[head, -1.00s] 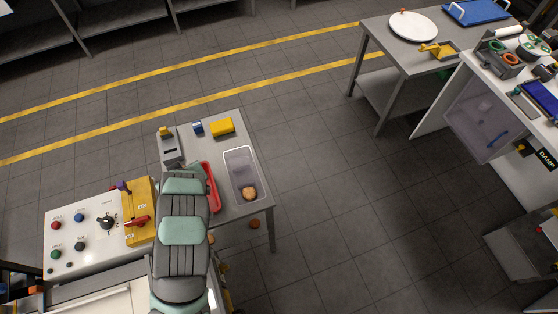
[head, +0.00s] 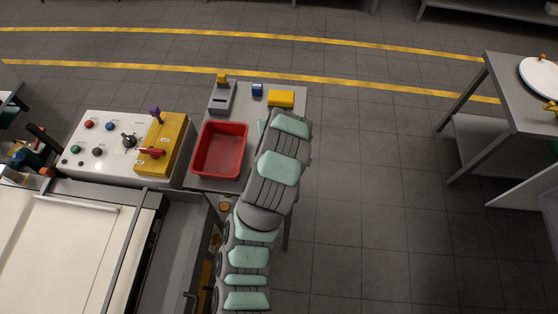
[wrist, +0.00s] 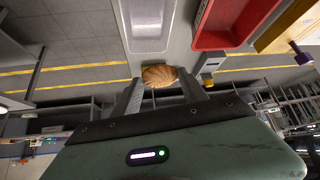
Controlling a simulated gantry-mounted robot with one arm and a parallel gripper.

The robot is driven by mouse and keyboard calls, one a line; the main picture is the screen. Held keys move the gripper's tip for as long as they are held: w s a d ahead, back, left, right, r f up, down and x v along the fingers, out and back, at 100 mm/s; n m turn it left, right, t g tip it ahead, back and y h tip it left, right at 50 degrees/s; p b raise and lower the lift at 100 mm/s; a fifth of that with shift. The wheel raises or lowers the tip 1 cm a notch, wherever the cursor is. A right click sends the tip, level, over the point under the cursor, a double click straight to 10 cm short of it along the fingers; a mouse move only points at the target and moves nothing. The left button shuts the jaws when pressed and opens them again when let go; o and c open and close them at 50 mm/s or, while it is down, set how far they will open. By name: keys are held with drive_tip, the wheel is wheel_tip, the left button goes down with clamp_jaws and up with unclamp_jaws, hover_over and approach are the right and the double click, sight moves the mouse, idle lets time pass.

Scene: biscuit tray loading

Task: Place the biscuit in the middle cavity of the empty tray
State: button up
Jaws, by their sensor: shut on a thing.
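A golden-brown ridged biscuit (wrist: 159,76) sits between the fingers of my gripper (wrist: 160,84), which is shut on it. The pale tray (wrist: 148,42) lies past the biscuit at the top of the wrist view, and its visible part is bare. The tray's upper part is cut off by the picture edge, and I cannot make out separate cavities. I cannot tell how high the biscuit is above the table. In the head view my arm hides the tray, the biscuit and my gripper.
A red bin (head: 220,150) stands on the grey table (head: 246,100), left of my arm. A yellow block (head: 281,98), a small blue object (head: 257,90) and a grey device (head: 222,97) are along its far edge. A control panel (head: 107,140) is further left.

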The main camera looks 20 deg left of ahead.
wheel_tip(320, 180, down, 18)
drive_tip(key=shift+d+p, duration=0.15)
drive_tip(key=shift+p, duration=0.95)
drive_tip(key=shift+f, duration=0.15)
drive_tip(key=shift+f, duration=0.15)
drive_tip(key=o, duration=0.5)
